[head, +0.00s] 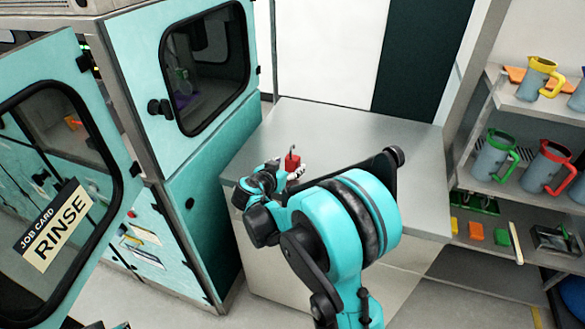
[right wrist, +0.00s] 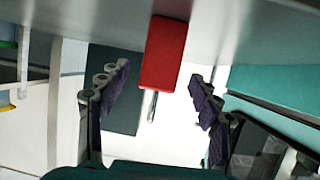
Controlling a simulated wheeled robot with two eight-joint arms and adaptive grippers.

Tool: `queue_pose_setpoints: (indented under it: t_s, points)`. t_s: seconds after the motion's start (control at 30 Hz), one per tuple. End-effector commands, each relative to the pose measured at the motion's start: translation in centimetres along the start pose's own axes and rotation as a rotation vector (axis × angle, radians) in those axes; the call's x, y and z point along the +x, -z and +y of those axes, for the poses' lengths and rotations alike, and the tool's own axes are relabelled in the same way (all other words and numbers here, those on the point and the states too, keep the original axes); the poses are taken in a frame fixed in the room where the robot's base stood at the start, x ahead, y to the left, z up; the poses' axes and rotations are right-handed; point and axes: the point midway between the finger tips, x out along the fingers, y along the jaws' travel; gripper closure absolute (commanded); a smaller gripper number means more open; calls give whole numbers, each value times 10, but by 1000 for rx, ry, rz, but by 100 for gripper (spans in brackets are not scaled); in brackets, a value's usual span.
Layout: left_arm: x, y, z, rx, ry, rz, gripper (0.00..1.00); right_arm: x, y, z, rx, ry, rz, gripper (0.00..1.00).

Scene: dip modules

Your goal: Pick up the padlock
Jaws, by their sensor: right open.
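The red padlock (head: 292,161) stands upright on the grey metal counter (head: 340,140), near its left side, with its thin shackle pointing up. In the right wrist view, which shows the counter at the top, the padlock's red body (right wrist: 165,55) lies between the two fingers, with the shackle hanging down in the picture. My right gripper (head: 287,174) is at the padlock and partly hides its lower part in the head view. In the right wrist view the right gripper (right wrist: 160,84) is open, with a visible gap on each side of the padlock. My left gripper is not in view.
Teal cabinets (head: 185,150) with dark windows stand left of the counter. An open teal door (head: 118,150) with a RINSE card (head: 54,228) is at the far left. A shelf rack (head: 510,190) with several jugs stands at the right. The counter's back and right are clear.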

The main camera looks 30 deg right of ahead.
Motion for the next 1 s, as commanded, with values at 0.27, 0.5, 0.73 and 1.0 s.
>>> queue_pose_setpoints:
  t_s: [0.27, 0.5, 0.73, 1.0]
  points:
    - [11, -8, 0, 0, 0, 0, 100, 38, -3, 1, 1, 0, -1, 36]
    - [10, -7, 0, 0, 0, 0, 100, 37, -2, 0, 0, 1, -1, 49]
    - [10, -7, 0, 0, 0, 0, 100, 37, -2, 0, 0, 1, -1, 94]
    - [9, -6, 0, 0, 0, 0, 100, 36, -1, 0, 0, 1, -1, 94]
